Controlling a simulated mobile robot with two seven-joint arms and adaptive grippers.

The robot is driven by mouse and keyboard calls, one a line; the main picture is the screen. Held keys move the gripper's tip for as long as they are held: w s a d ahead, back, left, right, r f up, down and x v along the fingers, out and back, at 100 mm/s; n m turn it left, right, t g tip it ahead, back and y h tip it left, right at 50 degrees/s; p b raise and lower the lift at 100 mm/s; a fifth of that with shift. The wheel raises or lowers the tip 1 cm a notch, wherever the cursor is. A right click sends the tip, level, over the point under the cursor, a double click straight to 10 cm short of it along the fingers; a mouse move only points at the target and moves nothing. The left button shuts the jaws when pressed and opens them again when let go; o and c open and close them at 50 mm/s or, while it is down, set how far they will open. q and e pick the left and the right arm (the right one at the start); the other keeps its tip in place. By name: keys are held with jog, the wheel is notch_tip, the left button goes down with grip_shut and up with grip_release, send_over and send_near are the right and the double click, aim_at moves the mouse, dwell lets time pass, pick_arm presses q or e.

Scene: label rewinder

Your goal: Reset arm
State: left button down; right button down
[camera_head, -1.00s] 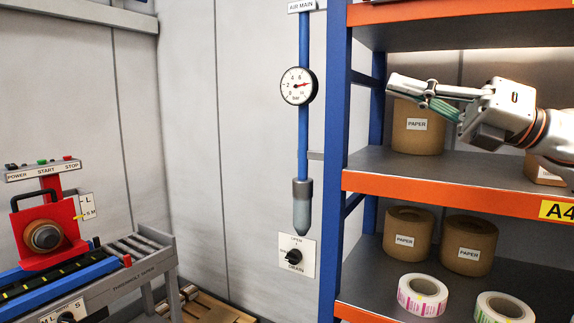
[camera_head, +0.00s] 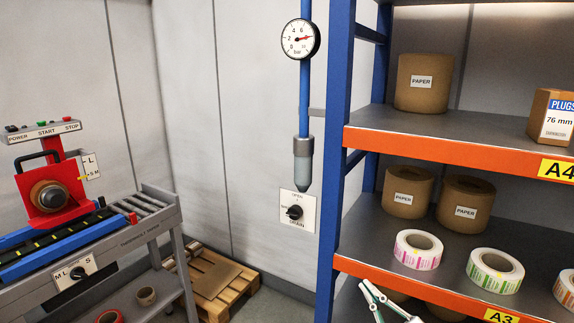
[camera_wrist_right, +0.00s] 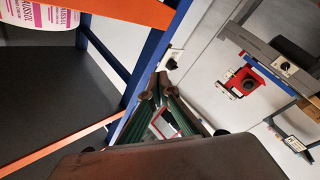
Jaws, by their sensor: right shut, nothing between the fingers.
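My right gripper (camera_head: 384,302) shows only in part at the bottom edge of the head view, in front of the lower shelf of the rack. Its greenish fingers are visible there, while the rest of the hand is cut off below the frame. In the right wrist view the fingers (camera_wrist_right: 162,92) come together at their tips, shut and empty. My left gripper is in neither view.
The orange-and-blue rack (camera_head: 440,146) holds paper rolls (camera_head: 424,84), a plugs box (camera_head: 553,118) and label rolls (camera_head: 418,250). The red rewinder (camera_head: 52,184) stands at left. A drain knob (camera_head: 295,212) is on the wall; a pallet (camera_head: 222,285) lies below. Floor between is open.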

jog(key=s+f+m+g+h, duration=0.2)
jog(key=s+f+m+g, duration=0.1)
jog(key=s+f, duration=0.9)
jog(key=s+f+m+g+h, duration=0.3)
jog(key=s+f, duration=0.9)
jog(key=f, duration=0.4)
jog(key=shift+s+d+f+m+g, duration=0.15)
jog(key=shift+d+f+m+g, duration=0.25)
jog(key=shift+m+g, duration=0.45)
jog(key=shift+r, duration=0.1)
